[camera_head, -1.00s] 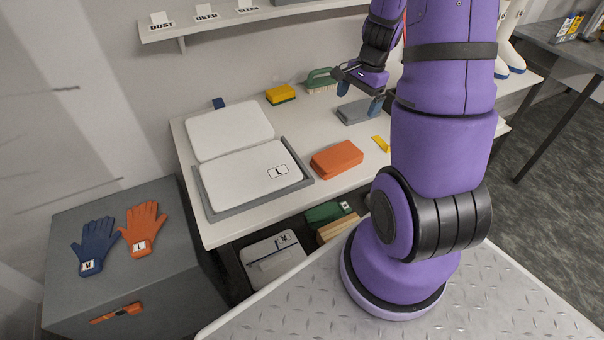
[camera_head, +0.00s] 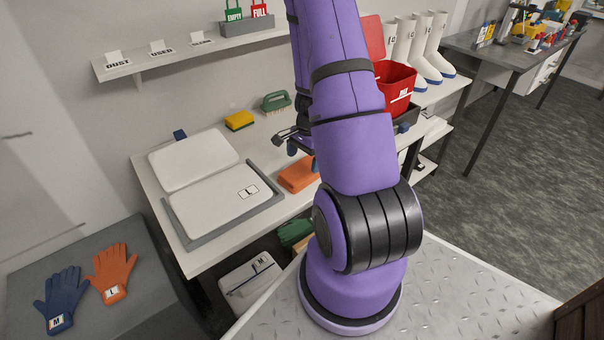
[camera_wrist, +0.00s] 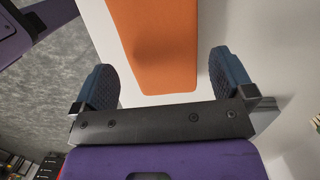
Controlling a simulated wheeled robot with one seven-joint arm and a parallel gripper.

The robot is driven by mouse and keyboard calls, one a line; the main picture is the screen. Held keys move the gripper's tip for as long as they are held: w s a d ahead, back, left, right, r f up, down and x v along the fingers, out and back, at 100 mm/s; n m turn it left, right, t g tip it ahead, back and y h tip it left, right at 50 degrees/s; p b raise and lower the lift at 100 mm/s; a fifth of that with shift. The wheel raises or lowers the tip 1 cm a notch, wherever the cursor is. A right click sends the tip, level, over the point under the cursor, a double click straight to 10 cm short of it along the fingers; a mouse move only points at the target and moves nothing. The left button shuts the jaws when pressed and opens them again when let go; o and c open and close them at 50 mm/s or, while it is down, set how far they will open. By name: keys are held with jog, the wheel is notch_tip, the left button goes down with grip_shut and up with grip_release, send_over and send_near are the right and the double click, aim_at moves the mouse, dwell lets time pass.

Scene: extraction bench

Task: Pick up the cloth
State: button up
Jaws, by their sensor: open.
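The orange folded piece that looks like the cloth (camera_head: 298,174) lies on the white bench, just right of the grey tray. My arm partly hides it in the head view. In the wrist view the orange piece (camera_wrist: 155,45) lies beyond and between my fingers, with a soft shadow on it. My gripper (camera_head: 293,140) is above the bench by the far side of the orange piece, partly behind my arm. In the wrist view my gripper (camera_wrist: 163,68) has its two blue pads wide apart with nothing held between them.
A red bucket (camera_head: 395,90) is to the right, and a label shelf (camera_head: 190,50) hangs above.

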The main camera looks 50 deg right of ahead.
aim_at(303, 169)
jog(key=f, duration=0.4)
jog(key=shift+w+a+f, duration=0.1)
jog(key=shift+a+f, duration=0.25)
jog(key=shift+f, duration=0.05)
jog(key=c, duration=0.6)
jog(key=shift+c, duration=0.2)
jog(key=shift+r, duration=0.2)
